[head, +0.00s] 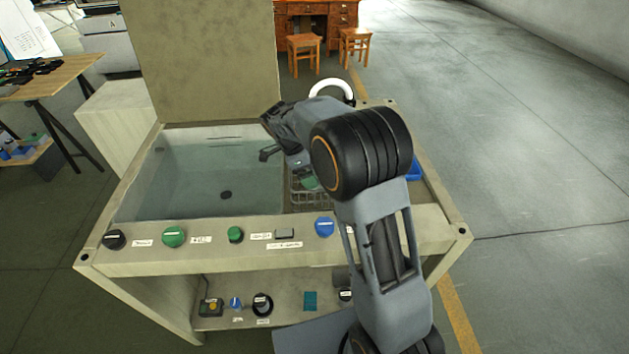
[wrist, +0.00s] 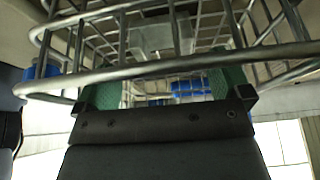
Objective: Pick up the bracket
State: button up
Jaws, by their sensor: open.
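My gripper (wrist: 162,100) is open in the wrist view, its dark body across the bottom and its black jaw ends set wide apart. It is close to a wire basket (wrist: 160,68), whose rim passes in front of it. A light grey shape (wrist: 158,36) shows behind the wires, and green surfaces (wrist: 228,80) show at both sides. I cannot tell which of these, if any, is the bracket. In the head view the basket (head: 312,198) stands right of the tank with something green (head: 309,182) in it. My arm hides part of it, and the jaws are not clear there.
A tank (head: 190,185) with clear liquid fills the left of the bench. A front panel (head: 200,258) carries several knobs and labels. A blue object (head: 413,168) lies right of my arm. A lower shelf (head: 275,322) holds small items. The floor at right is clear.

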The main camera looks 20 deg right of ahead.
jog(key=shift+x, duration=2.05)
jog(key=shift+w+d, duration=0.1)
jog(key=shift+w, duration=0.05)
jog(key=shift+c, duration=0.4)
jog(key=shift+r, duration=0.1)
jog(key=c, duration=1.2)
